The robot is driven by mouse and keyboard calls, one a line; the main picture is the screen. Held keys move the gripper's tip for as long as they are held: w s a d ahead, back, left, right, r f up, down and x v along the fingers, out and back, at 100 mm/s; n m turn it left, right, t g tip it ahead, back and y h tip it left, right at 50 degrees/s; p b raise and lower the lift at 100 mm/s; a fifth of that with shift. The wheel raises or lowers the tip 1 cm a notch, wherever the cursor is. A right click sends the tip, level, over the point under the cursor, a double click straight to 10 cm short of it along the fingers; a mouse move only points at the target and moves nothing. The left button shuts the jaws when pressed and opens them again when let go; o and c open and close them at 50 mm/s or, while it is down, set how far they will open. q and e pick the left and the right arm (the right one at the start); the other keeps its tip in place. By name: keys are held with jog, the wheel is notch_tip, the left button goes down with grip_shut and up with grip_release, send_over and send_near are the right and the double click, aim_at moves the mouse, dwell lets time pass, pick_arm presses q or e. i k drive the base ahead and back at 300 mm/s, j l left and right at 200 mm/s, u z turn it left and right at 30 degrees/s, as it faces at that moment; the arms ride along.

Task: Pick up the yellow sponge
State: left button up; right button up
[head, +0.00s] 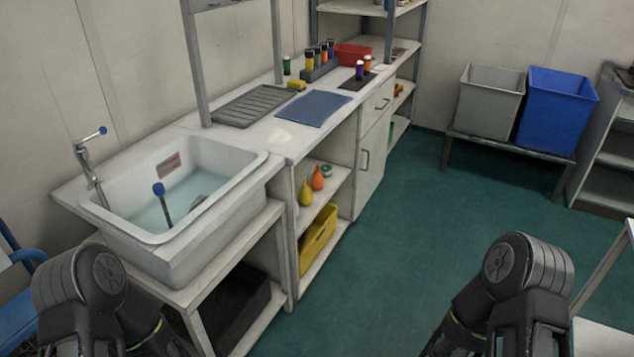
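The yellow sponge (297,85) is a small yellow block on the white counter. It lies at the back edge of the grey ribbed drainboard, beyond the blue mat. Both my arms show only at the bottom of the head view, one at the left and one at the right. Their grippers are out of the picture. Both arms are well short of the sponge, with the sink and counter between.
A white sink (184,190) with water and a tap stands at the near left. On the counter are a grey drainboard (250,106), a blue mat (312,108), several bottles and a red bin (352,54). Green floor (420,220) is clear at the right of the counter.

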aim_at(299, 85)
jog(key=i+l+u, duration=0.35)
jog(key=l, duration=0.4)
jog(key=i+l+u, duration=0.15)
jog(key=i+l, duration=0.15)
jog(key=l, duration=0.15)
